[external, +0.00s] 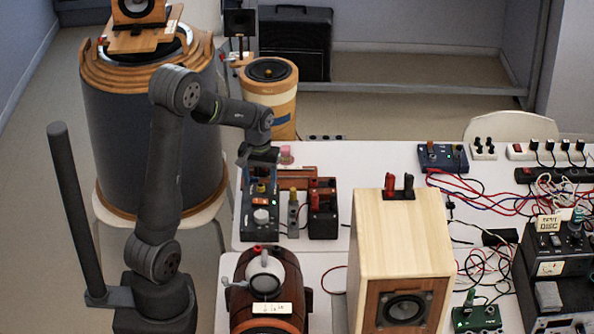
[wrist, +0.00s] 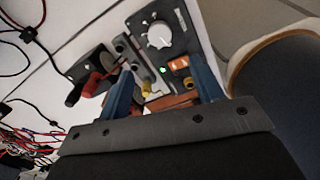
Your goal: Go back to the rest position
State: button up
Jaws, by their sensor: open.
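My gripper (external: 259,172) points down over the back of a small dark control box (external: 262,222) with a pale knob, near the table's left edge. In the wrist view my gripper (wrist: 163,82) shows two blue fingers set apart, with nothing clearly held between them. The box's white knob (wrist: 159,36) and a lit green light lie beyond the fingertips. A yellow-tipped plug (wrist: 147,89) shows in the gap between the fingers. I cannot tell how far the fingertips are above the box. In the external view the fingertips are partly hidden against the box.
A black box with red plugs (external: 323,210) stands just right of the control box. A wooden barrel (external: 292,290) and a pale wooden speaker (external: 392,235) stand in front. A large dark drum (external: 150,130) is at left. Cables and instruments crowd the right side.

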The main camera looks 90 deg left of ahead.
notch_tip(320, 180, up, 6)
jog(key=f, duration=0.1)
send_over(262, 214)
notch_tip(262, 214, down, 17)
jog(key=shift+s+a+f, duration=0.1)
jog(key=shift+a+f, duration=0.05)
jog(key=m, duration=1.1)
jog(key=shift+m, duration=2.3)
